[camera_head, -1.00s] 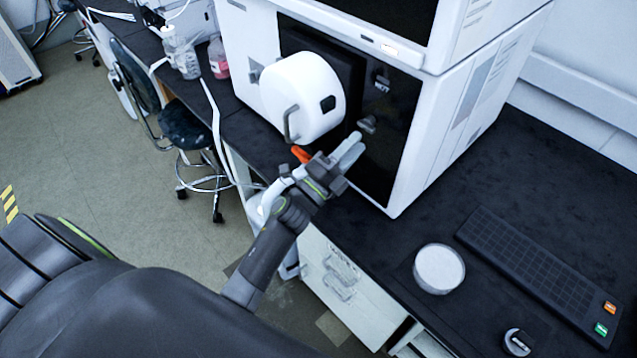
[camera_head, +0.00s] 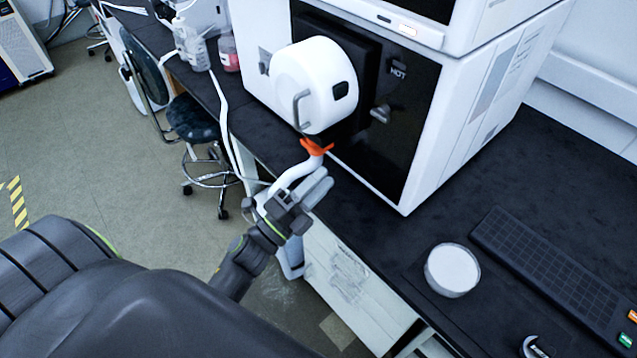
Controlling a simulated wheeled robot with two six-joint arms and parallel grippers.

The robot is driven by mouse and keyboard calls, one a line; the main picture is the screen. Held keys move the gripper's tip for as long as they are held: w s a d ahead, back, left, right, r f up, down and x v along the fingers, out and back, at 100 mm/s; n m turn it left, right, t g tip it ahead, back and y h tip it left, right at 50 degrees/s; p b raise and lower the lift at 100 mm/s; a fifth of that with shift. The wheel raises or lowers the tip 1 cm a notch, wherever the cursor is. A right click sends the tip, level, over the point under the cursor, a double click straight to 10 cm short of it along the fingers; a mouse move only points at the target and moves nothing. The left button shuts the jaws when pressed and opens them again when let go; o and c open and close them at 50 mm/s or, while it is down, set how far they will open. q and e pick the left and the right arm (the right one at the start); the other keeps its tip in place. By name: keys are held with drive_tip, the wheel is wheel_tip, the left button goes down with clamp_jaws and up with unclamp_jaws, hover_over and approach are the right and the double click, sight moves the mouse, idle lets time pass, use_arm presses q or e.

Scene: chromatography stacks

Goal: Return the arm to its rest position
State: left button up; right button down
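My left gripper (camera_head: 320,186) is in the middle of the head view, in front of and below the white instrument (camera_head: 478,115). Its two light grey fingers point up and right and lie close together in this view. I cannot tell how far they are apart, and no held object shows between them. The orange piece is under the round white housing (camera_head: 318,85). My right gripper is not in view.
The dark bench (camera_head: 410,232) runs along the instrument. A white round dish (camera_head: 452,270) and a long black rack (camera_head: 545,265) with an orange and a green label lie on its right part. A stool (camera_head: 195,120) and bottles (camera_head: 192,48) are at the left.

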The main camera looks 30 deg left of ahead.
use_arm(q)
drive_tip(key=s+a+f+n+g+y, duration=0.2)
drive_tip(key=a+f+n+g+y, duration=0.15)
drive_tip(key=f, duration=0.75)
drive_tip(key=s+a+f+n+g+y, duration=0.15)
drive_tip(key=f+n, duration=0.35)
drive_tip(key=f, duration=0.5)
drive_tip(key=s+a+f+n+g+y, duration=0.1)
drive_tip(key=a+f+n+g+y, duration=0.3)
drive_tip(key=f, duration=0.7)
drive_tip(key=s+f+n+g, duration=0.5)
drive_tip(key=s+f+n, duration=0.1)
drive_tip(key=s+f, duration=0.75)
drive_tip(key=s+f+n+g, duration=0.2)
drive_tip(key=s+f+g, duration=0.1)
drive_tip(key=s, duration=0.6)
drive_tip(key=s+f+n+g, duration=0.2)
drive_tip(key=s+f, duration=0.4)
drive_tip(key=s, duration=0.3)
drive_tip(key=shift+s+d+g, duration=0.3)
drive_tip(key=shift+s+g, duration=0.05)
drive_tip(key=shift+g, duration=0.15)
drive_tip(key=shift+c, duration=0.2)
